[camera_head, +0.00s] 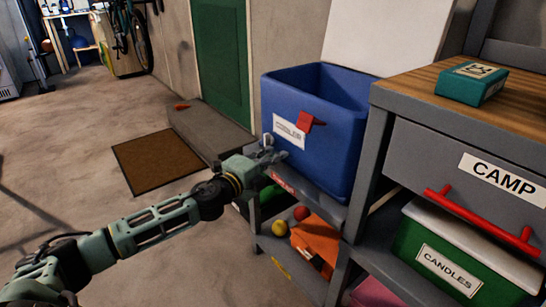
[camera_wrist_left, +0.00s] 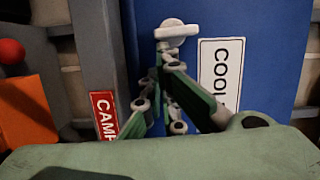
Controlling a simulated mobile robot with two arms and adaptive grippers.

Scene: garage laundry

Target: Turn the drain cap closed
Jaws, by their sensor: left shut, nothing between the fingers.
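The drain cap (camera_wrist_left: 177,30) is a white knob with a flat crossbar on the blue cooler (camera_wrist_left: 153,18), left of its label in the left wrist view. In the head view the blue cooler (camera_head: 330,150) stands on a grey shelf, and the cap is a small pale spot (camera_head: 267,139) by my gripper. My left gripper (camera_head: 272,153) is shut and empty, at the cooler's lower left. In the left wrist view its fingertips (camera_wrist_left: 170,52) meet just below the cap. I cannot tell whether they touch it. My right gripper is not in view.
Below the cooler are an orange box (camera_head: 315,245), a yellow ball (camera_head: 279,228) and a red ball (camera_head: 301,213). The grey cabinet with a CAMP drawer (camera_head: 440,165) stands at right. Open floor and a brown mat (camera_head: 157,158) lie to the left.

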